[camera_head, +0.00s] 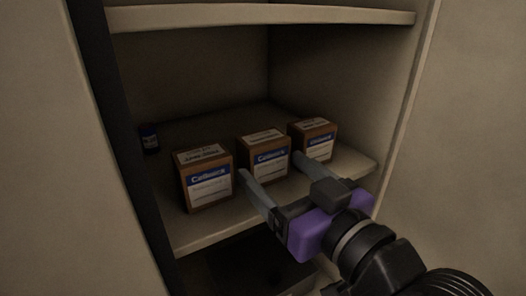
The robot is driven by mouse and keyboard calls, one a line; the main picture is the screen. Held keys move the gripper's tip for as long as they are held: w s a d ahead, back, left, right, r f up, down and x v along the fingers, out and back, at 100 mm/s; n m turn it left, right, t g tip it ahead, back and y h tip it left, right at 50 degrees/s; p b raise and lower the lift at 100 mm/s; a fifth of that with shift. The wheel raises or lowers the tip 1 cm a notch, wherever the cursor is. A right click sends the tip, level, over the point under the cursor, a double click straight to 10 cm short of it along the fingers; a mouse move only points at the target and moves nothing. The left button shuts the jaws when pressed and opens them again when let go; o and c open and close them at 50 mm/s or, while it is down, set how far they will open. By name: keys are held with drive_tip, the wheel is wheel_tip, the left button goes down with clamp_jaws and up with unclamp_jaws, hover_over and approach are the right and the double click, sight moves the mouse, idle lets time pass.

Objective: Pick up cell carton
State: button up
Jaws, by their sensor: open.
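Three similar brown cartons with blue-and-white labels stand upright in a row on a shelf: a left carton (205,178), a middle carton (264,157) and a right carton (313,139). The labels are too small to read surely, so I cannot tell which one the task names. My gripper (270,165) is open, with its grey fingers pointing into the shelf at the middle carton. One fingertip is near the middle carton's left front edge, the other near its right side, by the right carton. I cannot tell whether they touch.
The cartons stand on a pale shelf board (200,236) inside a cabinet. An upper shelf (260,15) runs above, and side walls close in left and right. A darker compartment lies below.

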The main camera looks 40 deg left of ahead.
drive_tip(key=x, duration=0.2)
drive_tip(key=shift+w+a+p, duration=0.15)
drive_tip(key=shift+a+p, duration=0.15)
drive_tip(key=shift+a, duration=0.05)
drive_tip(key=x, duration=0.1)
drive_tip(key=p+x, duration=0.1)
drive_tip(key=x, duration=0.1)
drive_tip(key=p+x, duration=0.1)
drive_tip(key=shift+w+a+r, duration=0.25)
drive_tip(key=shift+a+r, duration=0.05)
drive_tip(key=shift+r, duration=0.05)
drive_tip(key=shift+w+a, duration=0.1)
drive_tip(key=shift+a, duration=0.15)
drive_tip(key=shift+f, duration=0.1)
drive_tip(key=shift+c, duration=0.5)
drive_tip(key=c, duration=1.3)
wheel_tip(320, 180, up, 10)
drive_tip(key=b, duration=0.1)
